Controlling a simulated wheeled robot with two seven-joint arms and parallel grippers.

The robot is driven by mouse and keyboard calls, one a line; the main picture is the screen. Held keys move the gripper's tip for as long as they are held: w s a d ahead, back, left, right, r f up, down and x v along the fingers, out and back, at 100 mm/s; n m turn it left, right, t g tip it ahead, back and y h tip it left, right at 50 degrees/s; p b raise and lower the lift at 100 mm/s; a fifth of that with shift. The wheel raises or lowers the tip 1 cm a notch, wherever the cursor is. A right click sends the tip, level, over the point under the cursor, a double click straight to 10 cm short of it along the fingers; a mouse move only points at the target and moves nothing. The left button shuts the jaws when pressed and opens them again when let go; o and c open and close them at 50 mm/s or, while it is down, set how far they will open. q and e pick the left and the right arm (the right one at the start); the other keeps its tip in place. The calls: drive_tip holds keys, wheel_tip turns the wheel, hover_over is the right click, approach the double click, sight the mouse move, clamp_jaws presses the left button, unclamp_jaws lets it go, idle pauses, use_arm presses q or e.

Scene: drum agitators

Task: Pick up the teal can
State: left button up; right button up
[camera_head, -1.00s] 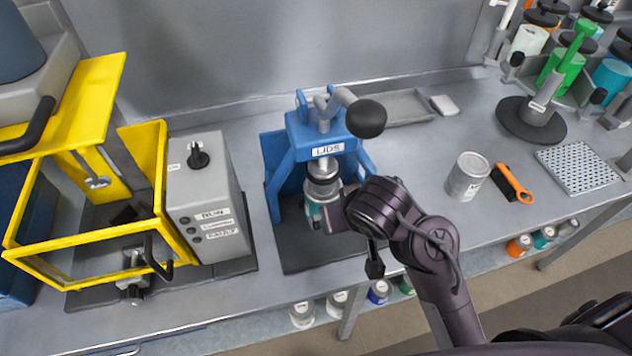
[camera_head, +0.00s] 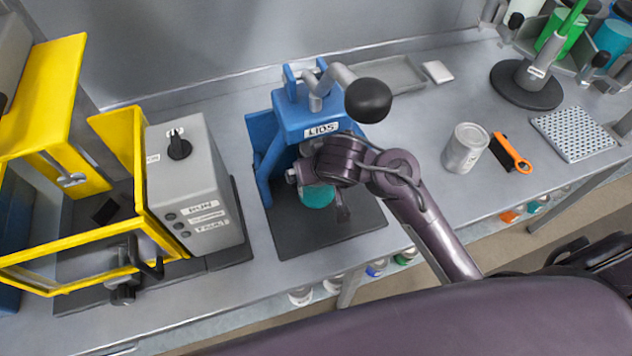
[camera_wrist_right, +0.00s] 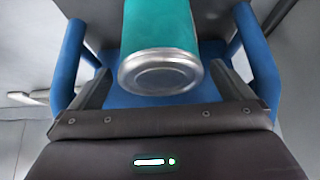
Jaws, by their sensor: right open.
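The teal can (camera_head: 318,196) stands on the dark base of the blue lid press (camera_head: 295,125), under its head. My right wrist covers much of it in the head view. In the right wrist view the can (camera_wrist_right: 158,38) is large and central, with its silver round end facing the camera. My right gripper (camera_wrist_right: 160,80) is open, with one finger on each side of the can. A gap shows between can and fingers, and I see no grip on it. In the head view the fingers are mostly hidden behind the wrist. My left gripper is not in view.
The press lever with its black knob (camera_head: 369,100) sticks out above my right wrist. A yellow-framed machine (camera_head: 125,150) and a grey control box (camera_head: 190,185) stand to the left. A silver can (camera_head: 464,149) and an orange-handled brush (camera_head: 515,153) are on the right.

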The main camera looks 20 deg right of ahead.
drive_tip(key=shift+s, duration=0.1)
drive_tip(key=c, duration=0.9)
drive_tip(key=shift+r, duration=0.1)
drive_tip(key=c, duration=0.9)
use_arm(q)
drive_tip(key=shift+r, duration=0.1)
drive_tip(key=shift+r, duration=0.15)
use_arm(e)
drive_tip(key=shift+r, duration=0.1)
